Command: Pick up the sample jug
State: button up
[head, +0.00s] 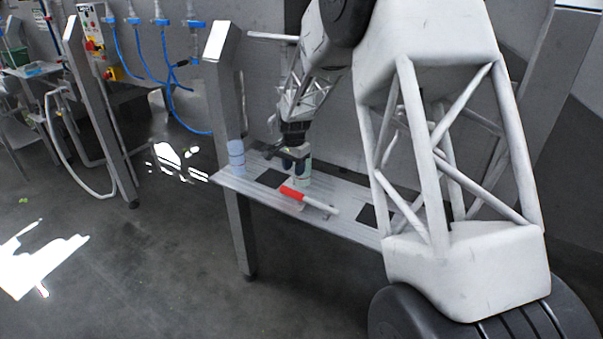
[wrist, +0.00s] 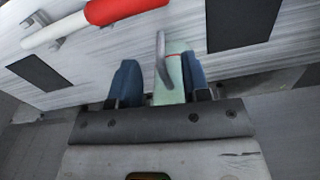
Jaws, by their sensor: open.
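The sample jug, a pale green vessel (wrist: 169,80) with a red line near its top and a grey handle, shows in the wrist view between the two blue fingers of my gripper (wrist: 162,82). It lies closer to the right finger, with a gap to the left finger. In the head view the jug (head: 304,174) stands on the metal bench, and my gripper (head: 291,160) is down at its upper part, partly hiding it. My gripper is open. I cannot tell whether a finger touches the jug.
A red-and-white handled tool (head: 309,200) lies on the bench (head: 224,178) just in front of the jug. A pale blue cylinder (head: 236,158) stands at the bench's left end. Dark squares (head: 272,178) mark the bench top. A metal post (head: 228,110) rises at the left.

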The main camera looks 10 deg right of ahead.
aim_at(294, 177)
jog(key=shift+f, duration=2.15)
grip_shut()
